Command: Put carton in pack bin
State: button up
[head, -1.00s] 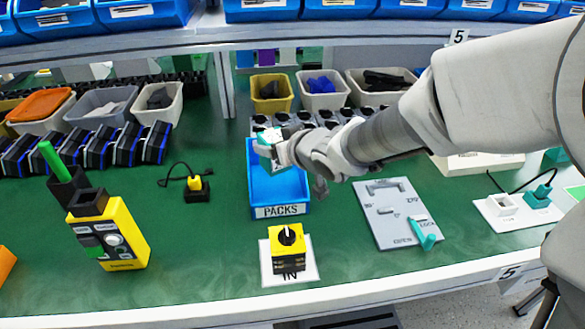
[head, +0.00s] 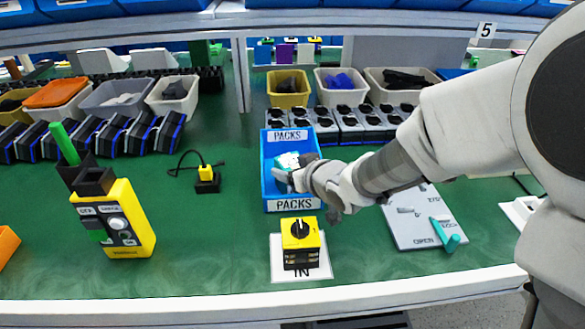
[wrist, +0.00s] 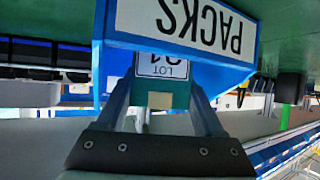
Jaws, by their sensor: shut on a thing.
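The blue pack bin (head: 268,180) stands on the green bench, with PACKS labels on its near and far walls. My gripper (head: 284,172) reaches into it from the right. It is shut on the small white and teal carton (head: 287,161), which shows within the bin's outline. In the wrist view the carton (wrist: 162,66), with a LOT label, lies between the fingers of my gripper (wrist: 160,98). The bin's labelled wall (wrist: 185,22) is close by. I cannot tell whether the carton touches the bin floor.
A yellow rotary switch (head: 300,240) sits on a white IN card in front of the bin. Black switches (head: 345,124) stand in rows behind the bin. Open bench lies left of the bin.

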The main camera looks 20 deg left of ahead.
jog(key=o, duration=1.2)
